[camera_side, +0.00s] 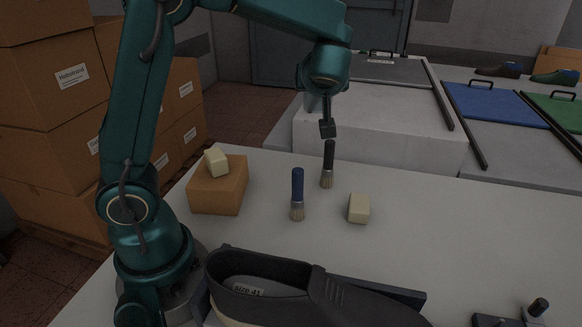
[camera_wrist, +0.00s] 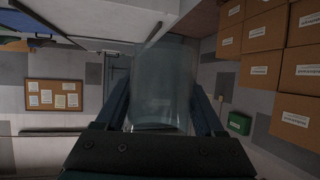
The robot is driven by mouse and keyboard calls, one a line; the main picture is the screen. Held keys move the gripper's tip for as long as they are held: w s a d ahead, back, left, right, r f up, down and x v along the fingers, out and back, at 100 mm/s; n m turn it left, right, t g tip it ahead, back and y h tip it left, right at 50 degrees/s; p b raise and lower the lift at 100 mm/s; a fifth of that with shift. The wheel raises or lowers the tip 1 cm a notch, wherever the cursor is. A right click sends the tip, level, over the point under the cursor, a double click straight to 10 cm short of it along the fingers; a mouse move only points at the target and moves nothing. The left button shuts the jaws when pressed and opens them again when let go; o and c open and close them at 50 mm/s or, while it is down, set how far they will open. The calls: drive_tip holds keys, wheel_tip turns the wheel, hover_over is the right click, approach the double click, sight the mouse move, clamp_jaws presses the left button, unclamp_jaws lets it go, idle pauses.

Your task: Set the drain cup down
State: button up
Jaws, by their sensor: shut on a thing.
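The drain cup (camera_wrist: 162,75) is a clear, see-through vessel in the middle of the wrist view. The two dark fingers of my gripper (camera_wrist: 160,100) stand on either side of it, and my gripper is shut on it. The wall behind shows faintly through the cup. In the side view my wrist is raised above the far part of the bench. I cannot make out the cup there, nor where its base is.
A blue-handled brush (camera_side: 297,190) and a black-handled brush (camera_side: 328,165) stand on the pale bench (camera_side: 470,230). A cream block (camera_side: 359,208), an orange-brown block (camera_side: 218,188) with another cream block on top, and a dark shoe (camera_side: 320,297) are nearby. The right side has clear room.

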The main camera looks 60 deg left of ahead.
drive_tip(key=a+f+n+g+y, duration=0.1)
drive_tip(key=a+f+n+g, duration=0.1)
drive_tip(key=a+f, duration=0.4)
drive_tip(key=n+g, duration=0.2)
hover_over(287, 163)
wheel_tip(287, 163, down, 6)
drive_tip(key=shift+y, duration=0.3)
drive_tip(key=shift+f, duration=3.55)
drive_tip(key=shift+s+f, duration=0.1)
drive_tip(key=shift+f, duration=0.5)
drive_tip(key=o, duration=1.3)
drive_tip(key=shift+r, duration=0.1)
wheel_tip(287, 163, up, 4)
drive_tip(key=shift+r, duration=0.15)
drive_tip(key=s+a+r, duration=0.1)
drive_tip(key=s+r, duration=0.1)
drive_tip(key=s, duration=0.1)
drive_tip(key=s+a+r, duration=0.2)
drive_tip(key=s, duration=0.2)
drive_tip(key=s+a+r, duration=0.2)
drive_tip(key=s, duration=0.1)
drive_tip(key=shift+s+a+r, duration=0.1)
drive_tip(key=shift+s+r, duration=0.15)
